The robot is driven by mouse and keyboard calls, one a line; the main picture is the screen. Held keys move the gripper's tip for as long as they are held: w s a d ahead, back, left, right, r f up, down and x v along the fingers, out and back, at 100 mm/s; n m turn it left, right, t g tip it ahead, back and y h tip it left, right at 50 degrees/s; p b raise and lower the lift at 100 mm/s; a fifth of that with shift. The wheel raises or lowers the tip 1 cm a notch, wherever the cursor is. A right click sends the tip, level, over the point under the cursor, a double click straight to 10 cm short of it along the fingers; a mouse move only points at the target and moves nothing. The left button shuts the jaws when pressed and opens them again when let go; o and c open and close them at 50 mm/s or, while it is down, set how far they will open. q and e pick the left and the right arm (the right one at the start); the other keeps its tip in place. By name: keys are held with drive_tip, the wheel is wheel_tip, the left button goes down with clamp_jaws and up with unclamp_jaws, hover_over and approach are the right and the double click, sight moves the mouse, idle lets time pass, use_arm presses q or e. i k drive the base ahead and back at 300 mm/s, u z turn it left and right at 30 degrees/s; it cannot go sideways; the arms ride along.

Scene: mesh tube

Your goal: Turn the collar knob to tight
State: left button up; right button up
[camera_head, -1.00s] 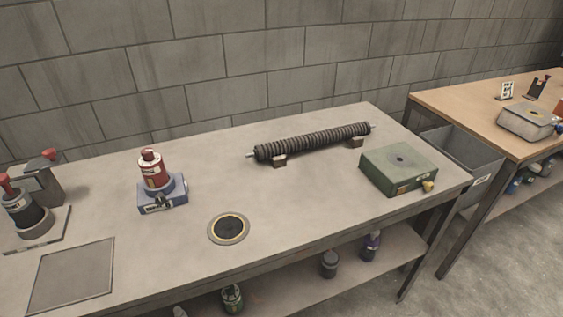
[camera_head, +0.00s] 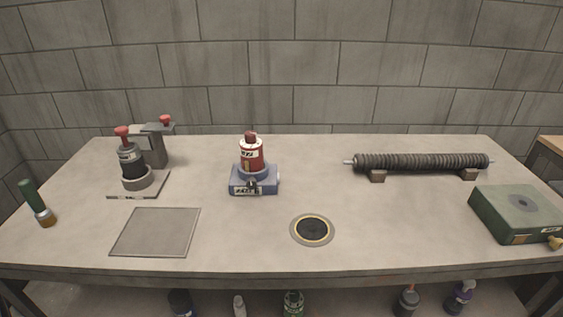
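A red canister (camera_head: 251,153) with a white label stands upright in a blue block base (camera_head: 254,183) at the middle of the workbench. A small dark knob (camera_head: 252,184) shows on the front of the base by a white label, whose print is too small to read surely. A dark cylinder with a red knob (camera_head: 122,131) stands in a grey collar (camera_head: 137,178) on a plate at the left. I cannot tell which knob is the collar knob. Neither of my grippers is in view.
A flat grey plate (camera_head: 156,232) and a round black disc with a yellow ring (camera_head: 312,229) lie on the bench (camera_head: 230,240). A ribbed black roller (camera_head: 420,161) rests on supports at right. A green box (camera_head: 518,212) is far right, a green-handled tool (camera_head: 38,204) far left.

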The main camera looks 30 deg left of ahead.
sight(252, 184)
drive_tip(key=u, duration=0.4)
drive_tip(key=k, duration=1.1)
drive_tip(key=u, duration=1.6)
drive_tip(key=i, duration=0.8)
drive_tip(key=z, duration=0.6)
drive_tip(key=i, duration=0.45)
drive_tip(key=z, duration=0.5)
